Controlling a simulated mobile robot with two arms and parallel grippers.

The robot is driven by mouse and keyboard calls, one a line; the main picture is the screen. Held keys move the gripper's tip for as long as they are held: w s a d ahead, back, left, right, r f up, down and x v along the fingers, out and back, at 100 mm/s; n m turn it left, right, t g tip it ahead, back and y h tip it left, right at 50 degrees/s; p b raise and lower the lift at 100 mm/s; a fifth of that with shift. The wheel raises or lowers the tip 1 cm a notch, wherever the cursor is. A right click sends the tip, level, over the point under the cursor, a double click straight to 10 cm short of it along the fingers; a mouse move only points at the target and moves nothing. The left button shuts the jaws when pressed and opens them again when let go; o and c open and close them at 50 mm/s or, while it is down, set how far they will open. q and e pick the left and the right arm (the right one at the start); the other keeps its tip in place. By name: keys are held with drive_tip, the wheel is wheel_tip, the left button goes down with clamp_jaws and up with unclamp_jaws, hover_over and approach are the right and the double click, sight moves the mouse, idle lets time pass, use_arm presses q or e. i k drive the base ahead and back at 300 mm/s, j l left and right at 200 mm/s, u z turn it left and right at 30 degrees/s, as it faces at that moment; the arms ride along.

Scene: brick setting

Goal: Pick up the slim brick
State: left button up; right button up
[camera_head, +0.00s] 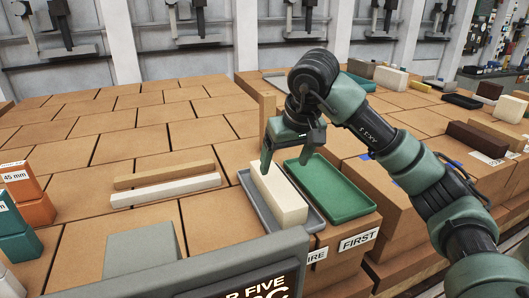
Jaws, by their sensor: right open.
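My right gripper (286,163) is open, pointing down at the far end of a cream brick (279,195), with its fingertips on either side of it. I cannot tell whether they touch it. The cream brick lies lengthwise in a grey tray (248,190). Two slimmer bars lie to the left on the brown block surface: a white one (166,191) in front and a tan one (164,174) behind. I cannot tell for certain which is the slim brick. My left gripper is not in view.
An empty green tray (330,190) is right of the grey tray, above a "FIRST" label (358,241). A tan upright piece (267,110) stands behind the gripper. A grey block (140,248) and orange and teal boxes (35,208) are at left. More bricks lie far right.

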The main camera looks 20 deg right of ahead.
sight(517, 142)
drive_tip(key=k+l, duration=0.25)
drive_tip(key=k, duration=0.2)
drive_tip(key=k+l, duration=0.25)
drive_tip(key=k, duration=0.25)
drive_tip(key=k+l, duration=0.25)
drive_tip(key=k, duration=0.2)
